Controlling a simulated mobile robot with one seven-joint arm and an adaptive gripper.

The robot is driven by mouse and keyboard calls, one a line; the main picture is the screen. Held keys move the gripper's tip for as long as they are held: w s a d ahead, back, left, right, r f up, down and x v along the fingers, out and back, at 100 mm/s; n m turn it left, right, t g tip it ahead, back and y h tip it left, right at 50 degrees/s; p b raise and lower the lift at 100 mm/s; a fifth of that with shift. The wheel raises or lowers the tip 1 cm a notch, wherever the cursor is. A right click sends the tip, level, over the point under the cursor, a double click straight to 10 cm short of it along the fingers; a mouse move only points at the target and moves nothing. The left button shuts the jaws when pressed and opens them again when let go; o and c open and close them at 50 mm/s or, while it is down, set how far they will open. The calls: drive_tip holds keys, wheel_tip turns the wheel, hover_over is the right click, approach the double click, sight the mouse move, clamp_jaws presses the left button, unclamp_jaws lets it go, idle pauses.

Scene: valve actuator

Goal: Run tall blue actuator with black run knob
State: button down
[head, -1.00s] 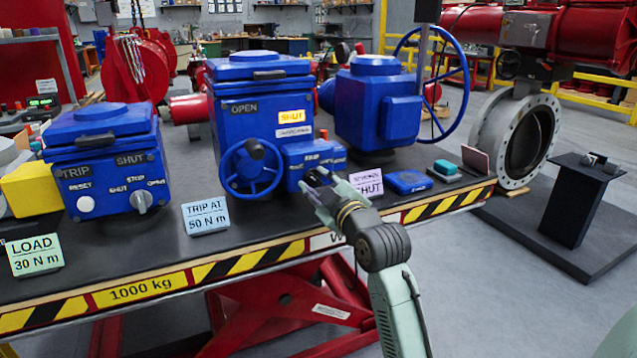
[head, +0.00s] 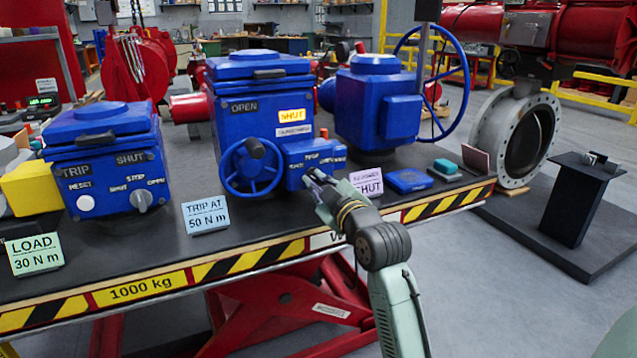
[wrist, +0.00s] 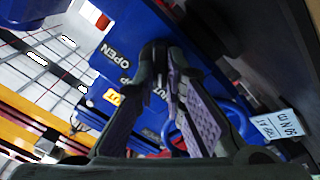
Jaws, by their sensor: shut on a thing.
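The tall blue actuator (head: 262,112) stands at mid-table with a lit yellow SHUT window (head: 291,115), an OPEN label and a blue handwheel (head: 252,168) in front. Its small control box (head: 300,158) sticks out at the lower right. My gripper (head: 312,180) is at the front of that box, coming from the lower right. In the wrist view the fingers (wrist: 163,58) close together on a small dark part against the blue face, beside OPEN, STOP and SHUT lettering. The part is the black run knob, mostly hidden by the fingers. Its pointer position cannot be seen.
A shorter blue actuator (head: 105,165) with a white knob stands at left, and another blue unit (head: 377,105) with a large handwheel at right. Cards TRIP AT 50 N m (head: 206,217) and LOAD 30 N m (head: 34,254) stand at the front edge.

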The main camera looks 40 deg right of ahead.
drive_tip(key=m, duration=0.4)
drive_tip(key=shift+d+m+p, duration=0.15)
drive_tip(key=shift+m+p, duration=0.8)
drive_tip(key=shift+m, duration=1.25)
drive_tip(key=c, duration=1.7)
unclamp_jaws()
drive_tip(key=shift+o, duration=0.2)
drive_tip(key=v, duration=1.2)
drive_tip(key=shift+r, duration=0.1)
